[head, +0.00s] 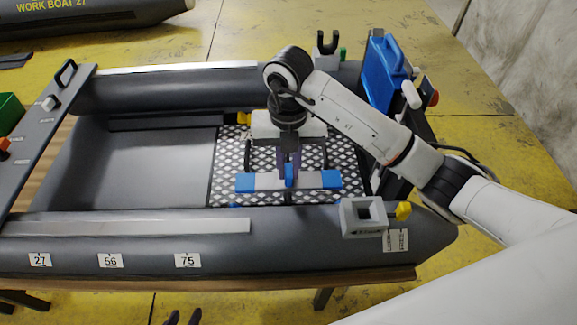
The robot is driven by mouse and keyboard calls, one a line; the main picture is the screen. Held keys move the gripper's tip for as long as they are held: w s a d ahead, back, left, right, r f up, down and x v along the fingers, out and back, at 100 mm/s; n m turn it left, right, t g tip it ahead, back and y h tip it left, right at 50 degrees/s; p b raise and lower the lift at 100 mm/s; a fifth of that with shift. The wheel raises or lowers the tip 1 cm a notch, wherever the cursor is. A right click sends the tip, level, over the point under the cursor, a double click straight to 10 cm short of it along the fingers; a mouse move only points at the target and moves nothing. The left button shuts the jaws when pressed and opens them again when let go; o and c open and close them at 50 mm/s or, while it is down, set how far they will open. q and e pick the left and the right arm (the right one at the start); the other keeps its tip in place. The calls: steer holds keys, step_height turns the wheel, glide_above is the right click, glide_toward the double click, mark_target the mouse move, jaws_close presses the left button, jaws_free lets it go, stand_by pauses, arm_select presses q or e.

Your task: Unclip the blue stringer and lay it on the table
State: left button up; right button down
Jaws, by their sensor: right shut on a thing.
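The blue stringer (245,182) is a bar with blue ends, a pale grey middle and an upright blue grip at its centre. It lies lengthwise over the checkered floor plate inside the grey inflatable boat, near the boat's front side. Whether it is still clipped I cannot tell. My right gripper (289,170) points down from above and is shut on the stringer's blue grip. My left gripper (184,317) shows only its dark fingertips at the bottom edge, apart and empty, in front of the table (130,281).
The grey boat (85,222) fills the table, with cards 27, 56 and 75 on its near tube. A grey socket block (362,217) and yellow knob (403,211) sit at its right. A blue can (384,72) stands at the back right. A dark board (38,135) crosses the left end.

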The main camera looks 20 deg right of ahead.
mark_target(288, 169)
steer(key=shift+r+p, duration=1.25)
steer(key=shift+r, duration=0.6)
